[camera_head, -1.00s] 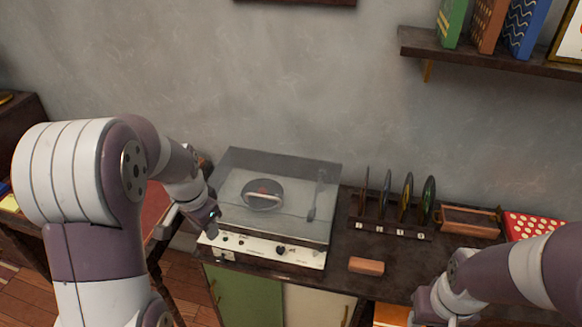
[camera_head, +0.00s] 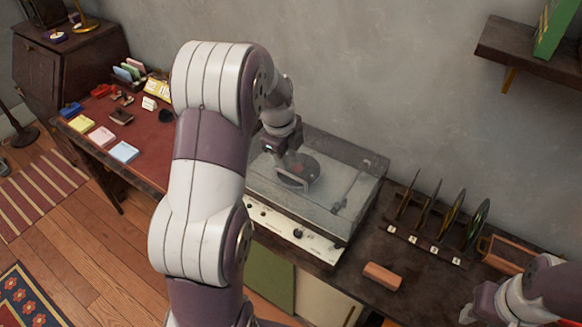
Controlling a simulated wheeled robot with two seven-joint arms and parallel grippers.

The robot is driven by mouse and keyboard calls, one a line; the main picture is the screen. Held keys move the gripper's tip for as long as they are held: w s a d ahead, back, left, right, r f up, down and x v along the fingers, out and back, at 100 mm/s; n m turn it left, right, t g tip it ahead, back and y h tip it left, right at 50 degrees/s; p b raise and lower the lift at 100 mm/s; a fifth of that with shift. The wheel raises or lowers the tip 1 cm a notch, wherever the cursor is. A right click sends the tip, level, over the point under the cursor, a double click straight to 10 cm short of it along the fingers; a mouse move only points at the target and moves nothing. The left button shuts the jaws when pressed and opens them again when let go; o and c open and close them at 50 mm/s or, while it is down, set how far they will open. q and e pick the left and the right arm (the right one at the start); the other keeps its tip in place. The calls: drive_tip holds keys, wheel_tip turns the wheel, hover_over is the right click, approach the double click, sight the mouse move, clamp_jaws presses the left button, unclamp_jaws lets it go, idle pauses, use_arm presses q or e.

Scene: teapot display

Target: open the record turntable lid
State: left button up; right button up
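The record turntable (camera_head: 290,231) stands on a dark cabinet, with knobs along its pale front panel. Its clear lid (camera_head: 345,160) looks shut, and a dark record shows through it. My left gripper (camera_head: 285,160) is above the lid, just behind the handle in the picture. Its fingers are small and partly hidden, so I cannot tell whether they are open or touch the handle. My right gripper (camera_head: 472,312) is at the lower right, away from the turntable, and its fingers are unclear.
A record rack (camera_head: 425,243) with several discs stands right of the turntable. An orange-brown block (camera_head: 382,276) lies in front of it. A wooden tray (camera_head: 505,254) is farther right. A red-topped desk (camera_head: 150,165) with small items is at the left. A shelf (camera_head: 520,60) hangs upper right.

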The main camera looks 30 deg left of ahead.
sight(290, 175)
use_arm(q)
drive_tip(key=f, duration=0.4)
drive_tip(key=w+f+p, duration=0.1)
drive_tip(key=f, duration=0.2)
drive_tip(key=shift+w+a, duration=0.1)
drive_tip(key=shift+w+f, duration=0.1)
clamp_jaws()
idle(1.0)
